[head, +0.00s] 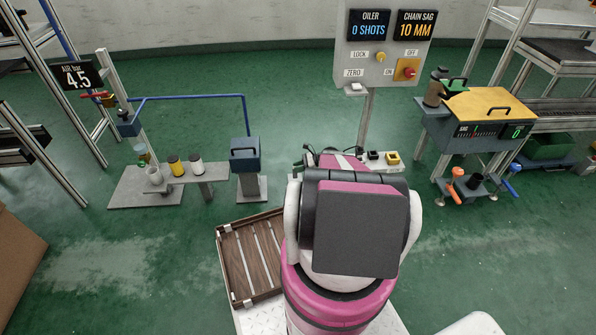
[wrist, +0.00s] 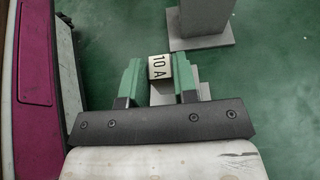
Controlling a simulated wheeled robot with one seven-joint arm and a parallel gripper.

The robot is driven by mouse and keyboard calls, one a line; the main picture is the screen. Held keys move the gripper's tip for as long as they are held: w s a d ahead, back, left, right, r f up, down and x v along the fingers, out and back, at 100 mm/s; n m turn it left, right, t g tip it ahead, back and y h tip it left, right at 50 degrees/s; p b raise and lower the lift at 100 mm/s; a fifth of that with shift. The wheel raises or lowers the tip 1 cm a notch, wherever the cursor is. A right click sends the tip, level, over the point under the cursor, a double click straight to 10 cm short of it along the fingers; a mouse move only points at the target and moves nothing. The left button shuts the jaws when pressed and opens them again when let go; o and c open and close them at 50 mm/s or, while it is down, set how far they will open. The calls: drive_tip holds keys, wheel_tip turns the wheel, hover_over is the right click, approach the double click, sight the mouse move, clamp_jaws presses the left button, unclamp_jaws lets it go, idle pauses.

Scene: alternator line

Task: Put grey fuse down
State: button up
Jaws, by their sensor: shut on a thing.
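My gripper (wrist: 158,72) shows in the wrist view, its two green fingers shut on a small fuse (wrist: 159,66). The fuse has a pale label reading "10 A" in dark letters, turned sideways between the fingertips. Its body colour is mostly hidden by the label and fingers. Below it in the picture is a light grey surface, and I cannot tell whether the fuse touches it. In the head view my own arm hides the gripper and the fuse.
A low grey bench (head: 203,178) at left carries a grey cup-like cylinder (head: 154,175), a yellow-banded one (head: 176,166) and a white-banded one (head: 195,167). A wooden slatted tray (head: 232,268) lies beside my arm. A display panel (head: 383,48) stands behind. Green floor is open at left.

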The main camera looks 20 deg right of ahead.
drive_tip(key=shift+f, duration=1.1)
drive_tip(key=shift+f, duration=0.15)
drive_tip(key=o, duration=0.9)
drive_tip(key=shift+o, duration=0.2)
